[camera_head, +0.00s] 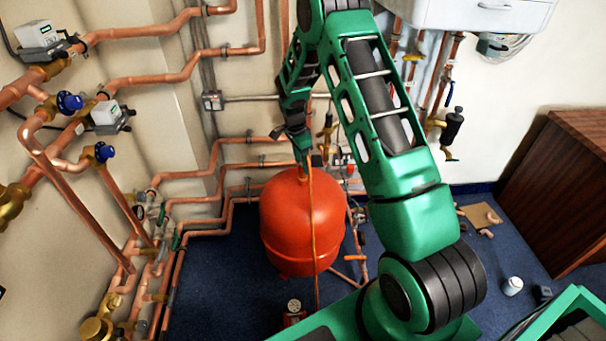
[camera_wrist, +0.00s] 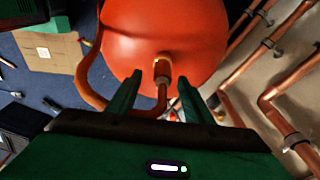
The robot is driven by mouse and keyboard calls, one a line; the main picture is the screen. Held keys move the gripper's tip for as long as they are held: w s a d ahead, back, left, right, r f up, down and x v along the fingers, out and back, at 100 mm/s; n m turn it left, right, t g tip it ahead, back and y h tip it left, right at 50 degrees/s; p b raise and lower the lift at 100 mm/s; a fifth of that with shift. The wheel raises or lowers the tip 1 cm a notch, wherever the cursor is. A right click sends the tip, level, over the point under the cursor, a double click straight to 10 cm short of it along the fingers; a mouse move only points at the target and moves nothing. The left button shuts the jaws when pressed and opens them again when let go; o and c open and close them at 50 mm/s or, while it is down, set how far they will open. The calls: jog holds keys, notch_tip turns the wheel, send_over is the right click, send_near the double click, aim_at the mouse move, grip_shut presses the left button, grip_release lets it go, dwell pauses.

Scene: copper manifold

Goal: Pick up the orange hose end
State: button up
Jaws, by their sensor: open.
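The orange hose (camera_head: 313,225) hangs down the front of the red-orange tank in the head view, its top close to my gripper (camera_head: 302,158). In the wrist view the hose (camera_wrist: 83,80) curves round from the left and bends up between my fingers. The hose end (camera_wrist: 162,88) there meets a copper-coloured fitting (camera_wrist: 161,66) against the tank (camera_wrist: 195,35). My gripper (camera_wrist: 160,78) is open, with one finger on each side of the hose end. I cannot tell whether either finger touches it.
The red tank (camera_head: 285,220) stands under my gripper. Copper pipes (camera_head: 215,170) run along the wall behind and left of it. A brown cabinet (camera_head: 560,190) stands at the right. A white cup (camera_head: 512,286) and a cardboard piece (camera_head: 480,217) lie on the blue floor (camera_head: 222,295).

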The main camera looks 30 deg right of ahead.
jog(key=f, duration=0.3)
jog(key=shift+w+d+f, duration=0.15)
jog(key=shift+d+f, duration=0.05)
jog(key=shift+f, duration=0.1)
jog(key=shift+c, duration=0.5)
grip_shut()
jog(key=shift+r, duration=0.1)
jog(key=shift+r, duration=0.45)
jog(key=r, duration=0.3)
jog(key=shift+a+r, duration=0.3)
jog(key=shift+a, duration=0.05)
jog(key=s+a+r, duration=0.3)
jog(key=a+r, duration=0.3)
jog(key=a, duration=0.4)
jog(key=shift+s+a+r, duration=0.2)
jog(key=shift+s, duration=0.05)
